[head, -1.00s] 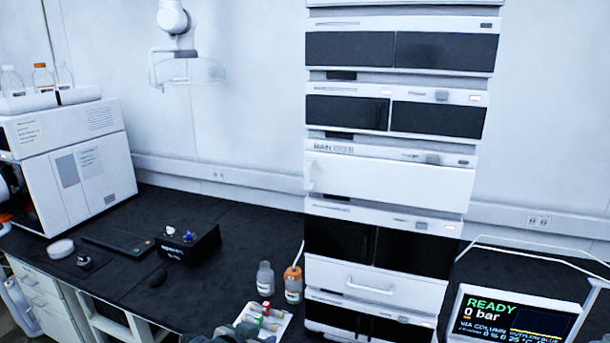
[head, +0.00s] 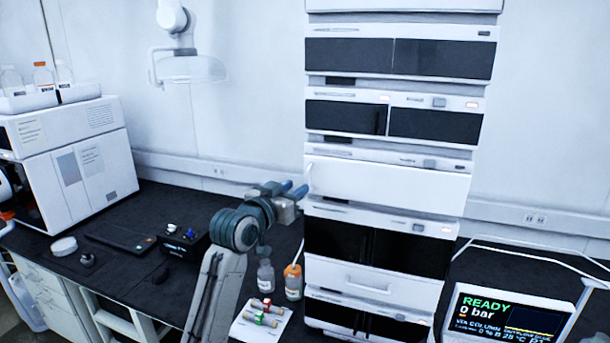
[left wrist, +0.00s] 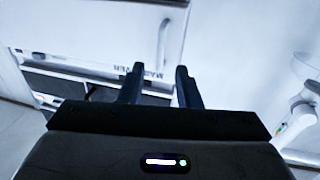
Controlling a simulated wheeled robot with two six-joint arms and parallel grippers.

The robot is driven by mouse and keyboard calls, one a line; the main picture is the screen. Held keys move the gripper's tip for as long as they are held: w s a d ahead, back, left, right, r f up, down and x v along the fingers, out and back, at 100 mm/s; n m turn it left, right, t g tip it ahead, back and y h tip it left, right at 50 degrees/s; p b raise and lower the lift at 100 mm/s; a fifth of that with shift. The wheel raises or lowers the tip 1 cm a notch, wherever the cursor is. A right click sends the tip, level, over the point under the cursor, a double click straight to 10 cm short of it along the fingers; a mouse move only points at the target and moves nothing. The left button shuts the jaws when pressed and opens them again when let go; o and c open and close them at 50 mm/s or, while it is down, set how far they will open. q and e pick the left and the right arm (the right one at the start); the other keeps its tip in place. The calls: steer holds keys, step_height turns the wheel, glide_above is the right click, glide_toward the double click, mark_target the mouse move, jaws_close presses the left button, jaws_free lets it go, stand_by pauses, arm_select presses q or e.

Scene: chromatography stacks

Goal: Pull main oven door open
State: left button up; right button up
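The main oven door (head: 390,185) is the plain white front in the middle of the instrument stack, and it looks closed. Its upright white handle (head: 309,178) is at the door's left edge; the handle also shows in the left wrist view (left wrist: 163,45), beyond the fingers. My left gripper (head: 294,190) is in front of the stack's left side, close to the handle but apart from it. In the left wrist view my left gripper (left wrist: 160,72) has its two dark fingers spread with nothing between them. My right gripper is not in view.
A clear bottle (head: 265,277) and an orange-capped bottle (head: 293,283) stand left of the stack, below my arm. A white tray (head: 246,328) with vials lies in front. A display (head: 510,320) reading READY stands at the right.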

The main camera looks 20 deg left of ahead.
mark_target(308, 179)
arm_select(q)
steer(key=p+x, duration=0.1)
steer(key=x, duration=0.3)
steer(key=shift+w+d+r+p, duration=0.1)
steer(key=shift+w+p, duration=0.1)
steer(key=shift+p, duration=0.15)
steer(key=shift+w+d, duration=0.1)
steer(key=shift+w, duration=0.45)
steer(key=shift+c, duration=0.8)
jaws_close()
